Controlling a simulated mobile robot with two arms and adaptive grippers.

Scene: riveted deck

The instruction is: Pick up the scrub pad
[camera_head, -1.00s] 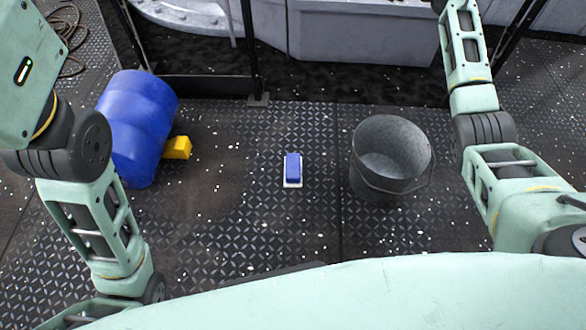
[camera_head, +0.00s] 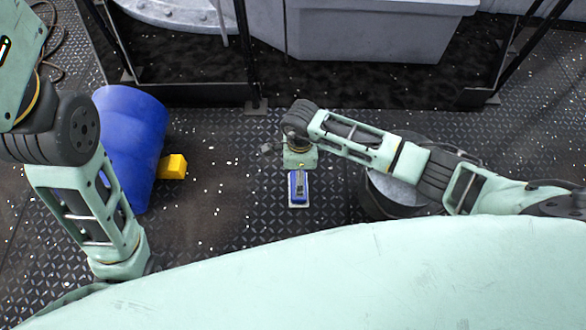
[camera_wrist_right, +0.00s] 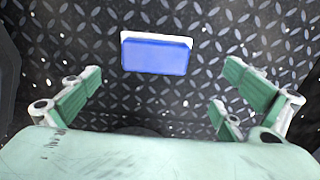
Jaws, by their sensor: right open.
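The scrub pad (camera_head: 298,201) is a small blue block with a white layer under it, lying on the riveted deck in the middle of the head view. In the right wrist view the scrub pad (camera_wrist_right: 157,55) lies flat at the top centre, long side across the picture. My right gripper (camera_wrist_right: 160,92) is open, its green fingers spread wide either side with nothing between them. It is over the deck close to the pad, not visibly touching it; in the head view the wrist partly covers the pad. My left arm shows at the left, but its gripper is out of view.
A metal bucket (camera_head: 395,192) stands right of the pad, partly hidden under my right arm. A dark railing and grey machinery are behind. The deck between yellow block and pad is clear.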

